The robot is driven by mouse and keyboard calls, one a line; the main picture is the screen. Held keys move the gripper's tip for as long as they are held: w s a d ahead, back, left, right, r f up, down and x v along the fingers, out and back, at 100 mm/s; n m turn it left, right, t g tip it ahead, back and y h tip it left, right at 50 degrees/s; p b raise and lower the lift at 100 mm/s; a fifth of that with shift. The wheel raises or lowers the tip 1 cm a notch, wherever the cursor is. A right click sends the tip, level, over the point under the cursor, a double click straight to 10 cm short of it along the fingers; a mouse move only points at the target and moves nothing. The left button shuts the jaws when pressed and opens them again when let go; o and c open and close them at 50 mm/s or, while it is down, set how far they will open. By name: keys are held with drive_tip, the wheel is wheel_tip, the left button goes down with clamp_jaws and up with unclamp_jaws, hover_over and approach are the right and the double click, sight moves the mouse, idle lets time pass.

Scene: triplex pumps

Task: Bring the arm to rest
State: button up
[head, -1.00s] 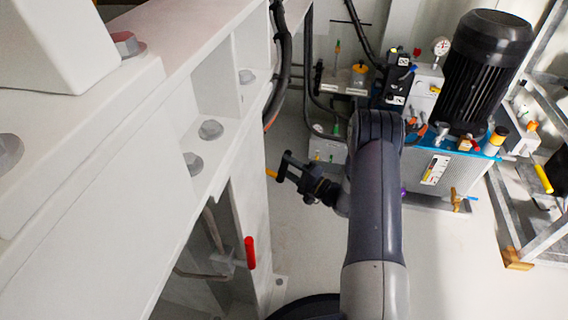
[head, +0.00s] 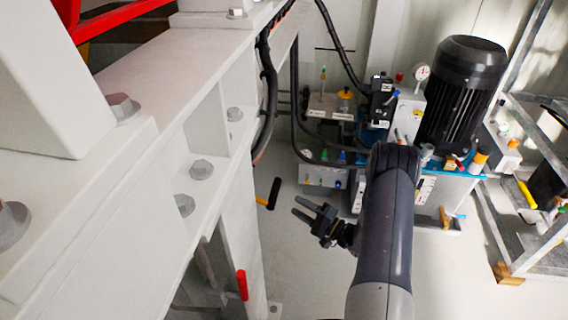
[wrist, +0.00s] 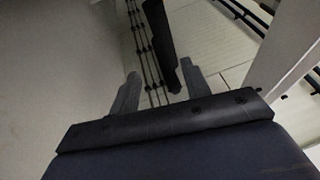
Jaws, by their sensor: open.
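My gripper (head: 302,207) is open and empty in the head view, low in the middle, with its fingers pointing left. My dark grey arm reaches up from the bottom and folds over to it. Just left of the fingertips is a black handle (head: 275,193) with a yellow-orange stub, beside the white frame; a small gap shows between them. In the wrist view my gripper (wrist: 160,72) has its two fingers spread. A black bar (wrist: 160,32), likely the same handle, lies ahead, its lower end near the right finger.
The white steel frame (head: 150,150) with large bolts fills the left. A red lever (head: 242,285) hangs low on it. A hydraulic unit with a black motor (head: 462,95) stands behind my arm. A metal rack (head: 545,240) is at right. Open floor (head: 455,285) lies right of my arm.

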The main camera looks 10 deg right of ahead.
sight(276, 187)
drive_tip(key=b+x, duration=0.2)
drive_tip(key=x, duration=0.8)
drive_tip(key=shift+b, duration=0.3)
drive_tip(key=shift+w+d+r+p, duration=0.15)
drive_tip(key=shift+r+p, duration=0.25)
drive_tip(key=shift+r, duration=0.55)
drive_tip(key=shift+d, duration=0.1)
